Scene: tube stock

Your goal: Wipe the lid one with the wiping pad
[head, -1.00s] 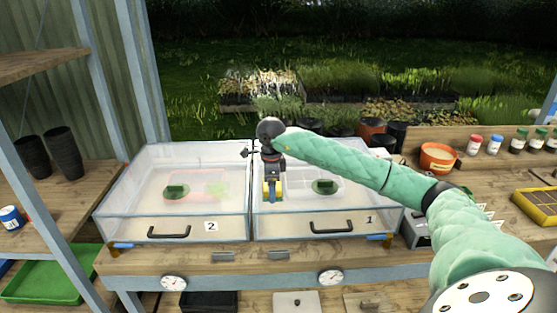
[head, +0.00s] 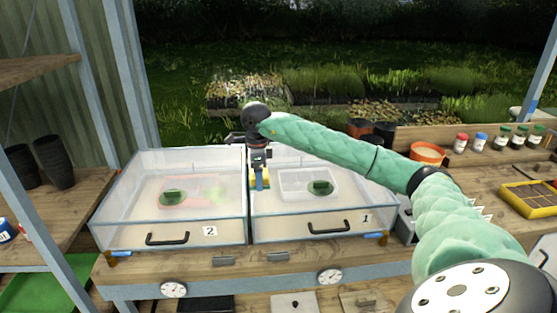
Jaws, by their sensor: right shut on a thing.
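Two clear-lidded boxes stand side by side on the wooden bench. The lid one (head: 345,205) is on the right box, marked 1, with a black handle on its front. The lid marked 2 (head: 130,205) is on the left box. My right gripper (head: 260,172) points down over the left part of lid one, near the seam between the boxes. I cannot tell whether the pad touches the lid. My left gripper is not in view.
Two gauges (head: 173,289) are on the bench front. An orange pot (head: 428,153), several small jars (head: 505,137) and a yellow tray (head: 528,200) are at the right. Black pots (head: 55,162) stand on the left shelf. My right arm spans the space above the right box.

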